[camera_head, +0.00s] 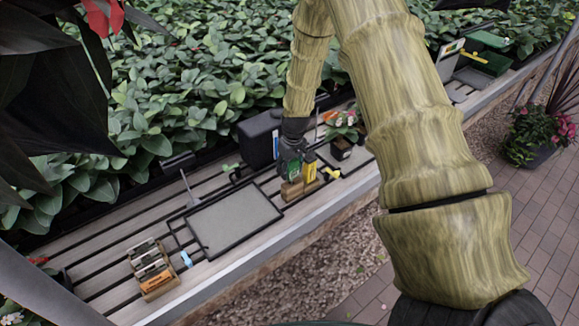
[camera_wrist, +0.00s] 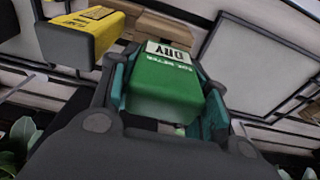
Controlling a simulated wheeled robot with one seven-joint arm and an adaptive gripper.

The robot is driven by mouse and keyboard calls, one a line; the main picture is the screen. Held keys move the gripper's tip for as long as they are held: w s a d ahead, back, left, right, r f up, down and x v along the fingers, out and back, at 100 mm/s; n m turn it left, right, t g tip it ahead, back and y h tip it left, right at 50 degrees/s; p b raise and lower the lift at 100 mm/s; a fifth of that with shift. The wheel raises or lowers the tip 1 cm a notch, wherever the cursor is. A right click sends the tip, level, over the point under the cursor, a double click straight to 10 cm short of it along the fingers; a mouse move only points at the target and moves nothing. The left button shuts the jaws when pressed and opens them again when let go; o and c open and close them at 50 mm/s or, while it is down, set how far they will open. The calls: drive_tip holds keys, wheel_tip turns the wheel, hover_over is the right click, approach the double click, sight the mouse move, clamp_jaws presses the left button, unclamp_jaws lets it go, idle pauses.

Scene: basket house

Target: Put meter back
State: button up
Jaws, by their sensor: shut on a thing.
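A green meter (camera_wrist: 165,88) with a white label reading "DRY" sits between the fingers of my gripper (camera_wrist: 168,95). My gripper is shut on it. In the head view the gripper (camera_head: 290,163) points down at the shelf, with the green meter (camera_head: 292,171) at its tip. A wooden holder (camera_head: 292,190) is directly below. I cannot tell whether the green meter touches the holder. A yellow meter (camera_head: 310,171) stands upright at the holder's right side; it also shows at the upper left of the wrist view (camera_wrist: 85,38).
A grey tray (camera_head: 232,221) with a black rim lies left of the holder. A black box (camera_head: 257,138) stands behind, and a potted flower (camera_head: 341,150) to the right. A wooden rack (camera_head: 152,268) is at the front left. The shelf is slatted.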

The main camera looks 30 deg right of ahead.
drive_tip(key=shift+f+b, duration=0.55)
drive_tip(key=shift+f, duration=0.7)
drive_tip(key=o, duration=1.2)
drive_tip(key=r, duration=0.4)
drive_tip(key=s+r, duration=0.1)
drive_tip(key=r, duration=0.7)
drive_tip(key=shift+s+d, duration=0.1)
drive_tip(key=shift+s, duration=0.15)
